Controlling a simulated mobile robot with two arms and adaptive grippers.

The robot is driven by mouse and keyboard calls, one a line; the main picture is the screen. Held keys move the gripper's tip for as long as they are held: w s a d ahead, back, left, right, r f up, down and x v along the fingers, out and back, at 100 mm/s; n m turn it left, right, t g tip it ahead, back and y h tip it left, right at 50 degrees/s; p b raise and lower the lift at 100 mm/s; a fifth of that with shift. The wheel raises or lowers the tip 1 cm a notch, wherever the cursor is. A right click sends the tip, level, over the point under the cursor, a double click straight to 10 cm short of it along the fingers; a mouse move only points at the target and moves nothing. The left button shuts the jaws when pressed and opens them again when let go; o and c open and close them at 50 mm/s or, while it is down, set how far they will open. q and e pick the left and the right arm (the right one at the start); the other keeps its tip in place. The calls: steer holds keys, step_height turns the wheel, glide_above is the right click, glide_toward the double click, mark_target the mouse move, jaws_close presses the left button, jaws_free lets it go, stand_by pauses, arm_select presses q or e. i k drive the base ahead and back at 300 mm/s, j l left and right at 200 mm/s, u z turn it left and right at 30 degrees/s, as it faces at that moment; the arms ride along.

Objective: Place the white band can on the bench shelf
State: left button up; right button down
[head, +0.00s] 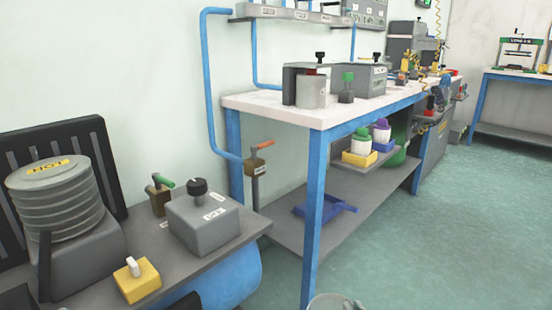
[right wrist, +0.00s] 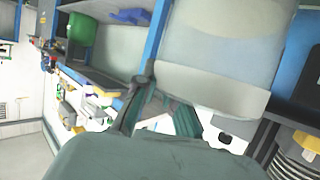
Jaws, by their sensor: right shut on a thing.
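The can (right wrist: 225,50), pale grey with a whitish band, fills the upper right of the right wrist view. Only its grey top (head: 328,302) shows at the bottom edge of the head view. My right gripper (head: 352,304) is shut on it; in the wrist view, a finger (right wrist: 140,90) lies at its side. The can is in front of the bench, near its front blue leg. The bench (head: 262,103) has a grey lower shelf (head: 345,212) and a smaller raised shelf (head: 372,160) holding green- and purple-topped bottles. My left gripper is not in view.
A blue dustpan (head: 318,207) lies on the lower shelf, with bare room around it. The blue front leg (head: 313,220) stands close to the can. At left, a side table (head: 150,235) holds a ringed HOT pot (head: 60,200) and a grey box (head: 203,225).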

mark_target(365, 191)
steer(key=i+l+u, duration=0.25)
steer(key=l, duration=0.3)
steer(key=i+l+u, duration=0.25)
steer(key=l, duration=0.35)
steer(key=i+l+u, duration=0.2)
steer(key=l, duration=0.4)
steer(key=l+u, duration=0.25)
steer(key=l, duration=0.35)
steer(key=l+u, duration=0.25)
steer(key=l, duration=0.4)
